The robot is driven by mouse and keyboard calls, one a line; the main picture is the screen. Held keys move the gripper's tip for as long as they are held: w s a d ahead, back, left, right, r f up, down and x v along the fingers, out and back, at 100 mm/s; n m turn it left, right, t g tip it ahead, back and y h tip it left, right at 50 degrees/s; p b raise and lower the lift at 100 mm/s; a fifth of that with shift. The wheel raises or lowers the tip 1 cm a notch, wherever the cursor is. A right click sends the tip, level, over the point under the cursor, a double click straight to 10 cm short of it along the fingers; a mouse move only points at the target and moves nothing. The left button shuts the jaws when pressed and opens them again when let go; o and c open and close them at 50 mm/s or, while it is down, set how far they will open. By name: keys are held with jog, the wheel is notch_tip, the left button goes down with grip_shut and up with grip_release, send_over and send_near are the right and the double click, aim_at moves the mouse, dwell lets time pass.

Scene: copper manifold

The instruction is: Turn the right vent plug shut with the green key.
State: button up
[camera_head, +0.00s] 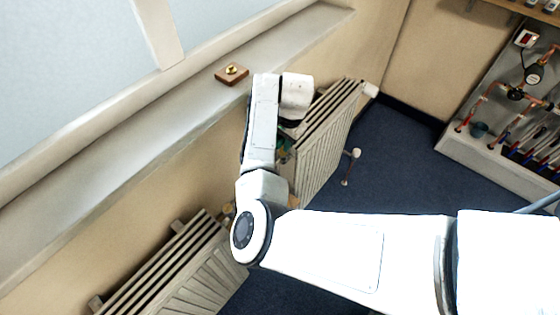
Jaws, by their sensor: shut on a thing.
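My gripper (289,126) is at the near end of the right-hand radiator (324,140), below the sill. My own arm link covers most of it, and its fingertips are hard to see. A small green patch, the green key (283,148), shows just below the gripper, against the radiator's near end. The gripper is shut on it. The vent plug is hidden behind my arm and hand, so I cannot tell whether the key is seated on it or how far it is turned.
A wooden block (232,76) with a brass piece sits on the window sill (130,140). Another radiator (170,268) stands at lower left. A pipe valve (354,153) rises right of the right-hand radiator. A pipework board (510,100) is at far right. The dark blue floor (400,160) between is clear.

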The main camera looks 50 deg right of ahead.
jog(key=shift+s+f, duration=0.1)
jog(key=shift+f, duration=0.1)
jog(key=shift+r, duration=0.15)
jog(key=shift+r+p, duration=1.05)
grip_shut()
jog(key=shift+r+p, duration=0.35)
jog(key=shift+r, duration=0.65)
jog(key=shift+a+f, duration=0.1)
